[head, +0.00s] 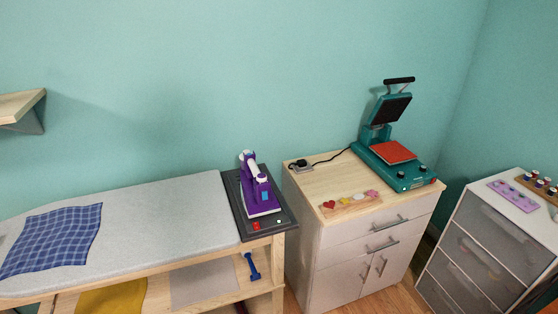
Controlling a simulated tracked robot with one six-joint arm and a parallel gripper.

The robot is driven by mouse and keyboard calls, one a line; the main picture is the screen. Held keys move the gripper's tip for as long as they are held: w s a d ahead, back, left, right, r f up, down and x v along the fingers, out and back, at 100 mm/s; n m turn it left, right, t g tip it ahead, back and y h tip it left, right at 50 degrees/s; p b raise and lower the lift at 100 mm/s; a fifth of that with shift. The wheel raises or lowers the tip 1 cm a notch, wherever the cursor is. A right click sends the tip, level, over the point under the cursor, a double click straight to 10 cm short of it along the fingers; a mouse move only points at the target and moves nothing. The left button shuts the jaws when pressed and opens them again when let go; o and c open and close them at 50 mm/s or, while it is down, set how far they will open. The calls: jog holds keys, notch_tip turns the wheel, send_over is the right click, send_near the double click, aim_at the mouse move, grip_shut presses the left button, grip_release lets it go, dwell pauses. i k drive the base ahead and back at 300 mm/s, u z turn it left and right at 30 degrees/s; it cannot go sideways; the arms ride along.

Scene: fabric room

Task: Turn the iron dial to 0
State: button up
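A purple and white iron (263,205) stands upright on a dark rest plate (241,214) at the right end of the ironing table. A small light-blue patch shows on the iron's body. The iron's dial is too small to make out, and its setting cannot be read. A red part and a small pale-green part sit at the front edge of the rest plate. My gripper is not in view.
A checked blue cloth (52,240) lies on the grey ironing surface (165,220). A teal heat press (400,176) stands on a wooden cabinet to the right, beside a black plug (301,165). A drawer unit (480,245) stands far right. A wall shelf (20,104) juts out at left.

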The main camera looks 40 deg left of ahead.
aim_at(260, 177)
jog(key=u, duration=0.05)
jog(key=i, duration=1.1)
jog(key=u, duration=3.65)
